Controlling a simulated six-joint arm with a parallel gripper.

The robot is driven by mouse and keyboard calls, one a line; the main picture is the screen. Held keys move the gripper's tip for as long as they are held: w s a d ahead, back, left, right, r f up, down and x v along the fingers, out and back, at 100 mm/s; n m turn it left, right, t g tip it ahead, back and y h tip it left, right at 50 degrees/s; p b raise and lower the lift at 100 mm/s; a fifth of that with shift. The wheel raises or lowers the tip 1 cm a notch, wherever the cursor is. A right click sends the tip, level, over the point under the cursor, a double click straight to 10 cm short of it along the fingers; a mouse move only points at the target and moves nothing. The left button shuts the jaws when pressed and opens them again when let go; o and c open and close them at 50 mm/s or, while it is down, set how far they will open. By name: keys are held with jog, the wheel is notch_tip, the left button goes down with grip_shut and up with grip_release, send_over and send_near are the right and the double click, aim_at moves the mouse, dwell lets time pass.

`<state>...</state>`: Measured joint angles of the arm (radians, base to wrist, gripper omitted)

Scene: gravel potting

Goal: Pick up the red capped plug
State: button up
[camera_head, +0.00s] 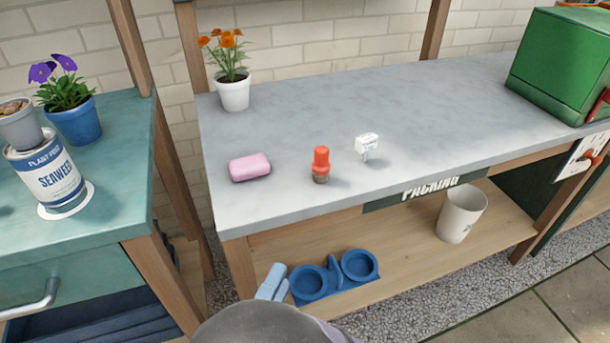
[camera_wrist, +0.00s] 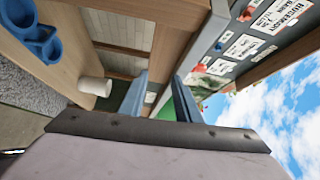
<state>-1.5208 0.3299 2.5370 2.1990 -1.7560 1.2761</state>
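The red capped plug (camera_head: 321,163) stands upright on the grey bench top near its front edge. It has an orange-red cap over a short, darker base. I cannot make it out in the wrist view. My gripper (camera_head: 272,283) is low at the front of the bench, below the top and well apart from the plug. Its two light blue fingers also show in the wrist view (camera_wrist: 160,98), with a gap between them and nothing held.
A pink soap-like block (camera_head: 249,167) lies left of the plug and a small white block (camera_head: 367,144) right. A potted orange flower (camera_head: 233,88) and green box (camera_head: 555,65) stand farther off. The lower shelf holds a blue double holder (camera_head: 335,278) and white cup (camera_head: 461,214).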

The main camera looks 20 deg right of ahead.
jog(key=s+d+r+g+h+p, duration=0.1)
jog(key=d+r+g+h, duration=0.1)
jog(key=d+h, duration=0.1)
jog(key=n+h+p, duration=0.1)
jog(key=n+p, duration=0.7)
jog(key=p, duration=0.8)
send_near(318, 159)
jog(key=shift+s+d+f, duration=0.2)
jog(key=shift+s+d, duration=0.45)
jog(key=shift+s, duration=0.05)
jog(key=w+d+n+p, duration=0.1)
jog(key=p, duration=0.2)
jog(key=w+d+r+n+y+p, duration=0.1)
jog(key=w+n+p, duration=0.1)
jog(key=p, duration=0.1)
jog(key=w+d+r+n+p, duration=0.1)
jog(key=n+p, duration=0.1)
jog(key=p, duration=0.1)
jog(key=shift+w+r+p, duration=0.25)
jog(key=shift+w+p, duration=0.05)
jog(key=shift+w+d+n+y+p, duration=0.5)
jog(key=shift+n+p, duration=0.3)
jog(key=shift+p, duration=0.35)
jog(key=shift+w+d+f+n+p, duration=0.15)
jog(key=shift+d+f+n+p, duration=0.1)
jog(key=shift+d+n+p, duration=0.3)
jog(key=shift+a, duration=0.1)
jog(key=shift+p+x, duration=0.95)
jog(key=shift+x, duration=2.8)
